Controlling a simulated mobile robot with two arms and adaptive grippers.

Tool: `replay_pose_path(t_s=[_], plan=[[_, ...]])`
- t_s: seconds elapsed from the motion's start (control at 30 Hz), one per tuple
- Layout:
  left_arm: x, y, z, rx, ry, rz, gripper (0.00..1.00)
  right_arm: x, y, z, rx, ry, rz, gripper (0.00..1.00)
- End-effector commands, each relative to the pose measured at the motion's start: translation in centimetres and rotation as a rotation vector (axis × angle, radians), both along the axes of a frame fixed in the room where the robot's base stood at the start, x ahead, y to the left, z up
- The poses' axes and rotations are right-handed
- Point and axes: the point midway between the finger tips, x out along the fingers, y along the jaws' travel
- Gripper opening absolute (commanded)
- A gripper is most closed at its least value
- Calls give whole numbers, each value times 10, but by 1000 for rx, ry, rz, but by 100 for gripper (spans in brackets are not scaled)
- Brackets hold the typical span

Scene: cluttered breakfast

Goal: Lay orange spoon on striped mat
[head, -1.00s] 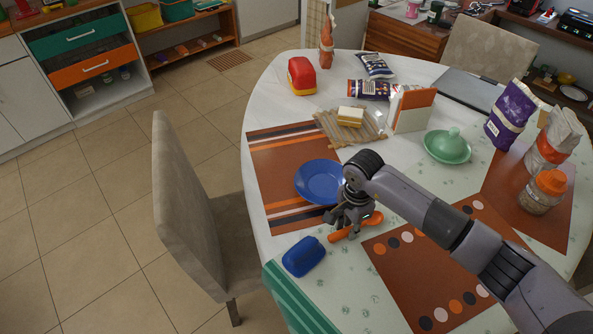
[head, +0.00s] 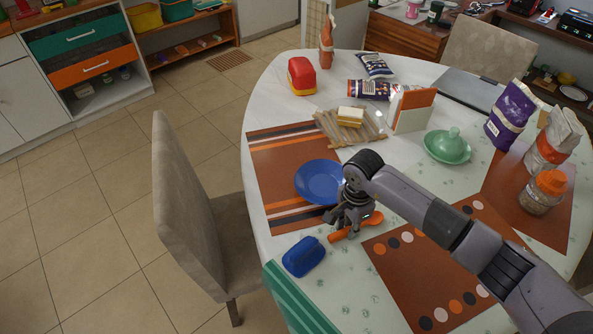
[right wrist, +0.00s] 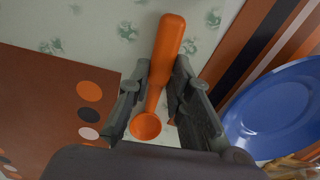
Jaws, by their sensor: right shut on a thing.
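The orange spoon (head: 374,218) lies at the table's near side, between the striped mat and the dotted mat. My right gripper (head: 352,229) is shut on its handle; the spoon looks level, at or just above the tabletop. In the right wrist view the orange spoon (right wrist: 168,40) runs between the two fingers of my right gripper (right wrist: 158,86), with its small bowl toward the palm. The striped mat (head: 275,165) is orange-brown with dark, orange and white stripes, left of the gripper. A blue plate (head: 318,180) rests on it. My left gripper is out of view.
A blue lidded dish (head: 303,257) stands in front of the striped mat. The dotted mat (head: 420,285) lies to the right. The striped mat's left part is bare.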

Motion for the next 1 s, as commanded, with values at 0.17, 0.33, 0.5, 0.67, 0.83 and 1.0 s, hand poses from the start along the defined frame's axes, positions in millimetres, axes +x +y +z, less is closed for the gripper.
replay_pose_path(t_s=[0.17,0.33,0.5,0.67,0.83,1.0], plan=[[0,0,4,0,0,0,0,0,0,7,0,-1,0,0],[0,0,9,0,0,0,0,1,0,15,0,-1,0,0],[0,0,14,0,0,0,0,0,0,24,0,0,0,0],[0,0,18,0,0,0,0,0,0,32,0,0,0,0],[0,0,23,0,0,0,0,0,0,40,-1,-2,0,0],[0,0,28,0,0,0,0,0,0,48,-1,0,0,0]])
